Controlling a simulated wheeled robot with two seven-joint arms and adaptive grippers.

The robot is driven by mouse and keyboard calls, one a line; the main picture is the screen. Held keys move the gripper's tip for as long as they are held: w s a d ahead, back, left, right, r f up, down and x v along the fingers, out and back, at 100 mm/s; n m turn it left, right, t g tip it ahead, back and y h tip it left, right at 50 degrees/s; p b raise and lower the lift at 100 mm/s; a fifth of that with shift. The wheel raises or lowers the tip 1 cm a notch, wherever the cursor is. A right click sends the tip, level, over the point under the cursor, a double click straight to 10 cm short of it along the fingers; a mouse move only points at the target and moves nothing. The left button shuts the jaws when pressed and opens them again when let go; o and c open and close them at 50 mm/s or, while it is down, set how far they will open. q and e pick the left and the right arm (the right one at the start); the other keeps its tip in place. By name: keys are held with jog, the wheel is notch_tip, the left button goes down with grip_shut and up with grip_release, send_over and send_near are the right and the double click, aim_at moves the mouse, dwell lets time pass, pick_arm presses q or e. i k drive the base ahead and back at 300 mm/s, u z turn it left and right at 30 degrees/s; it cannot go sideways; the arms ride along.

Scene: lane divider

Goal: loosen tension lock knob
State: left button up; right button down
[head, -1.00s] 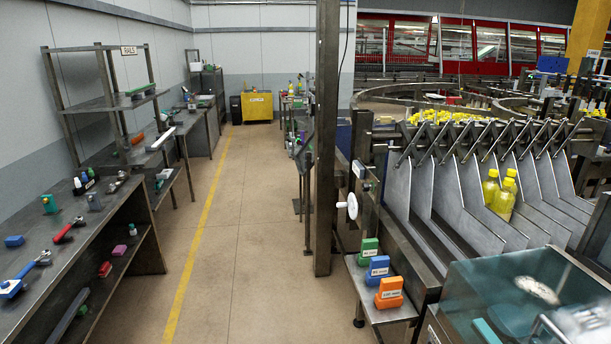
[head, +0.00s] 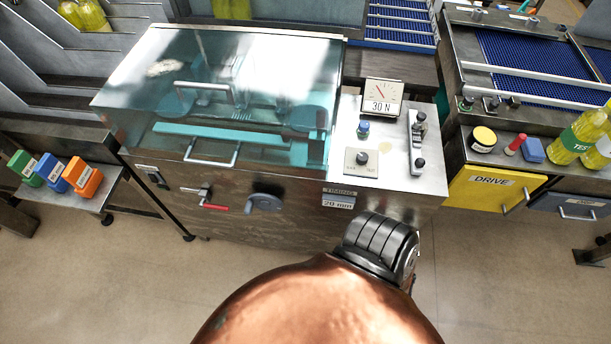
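A metal control panel (head: 395,185) stands at the right of a machine with a clear cover. On it are a gauge reading 30 N (head: 382,100), a small blue-green knob (head: 363,130), a black dial knob (head: 361,158) on a light plate, and an upright slotted bracket (head: 416,140) with dark knobs at its upper and lower parts. No label that I can read says which one is the tension lock knob. Neither of my grippers shows. A copper-coloured part of mine and a black ribbed part of mine fill the lower middle, below the panel.
The clear cover (head: 235,75) is down over teal parts. A red-handled lever (head: 208,202) and a grey crank (head: 264,203) stick out of the machine's front. A yellow DRIVE door (head: 490,188) is at right. Green, blue and orange blocks sit on a shelf at left. Floor in front is open.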

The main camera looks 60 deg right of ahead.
aim_at(364, 125)
jog(key=z, duration=1.6)
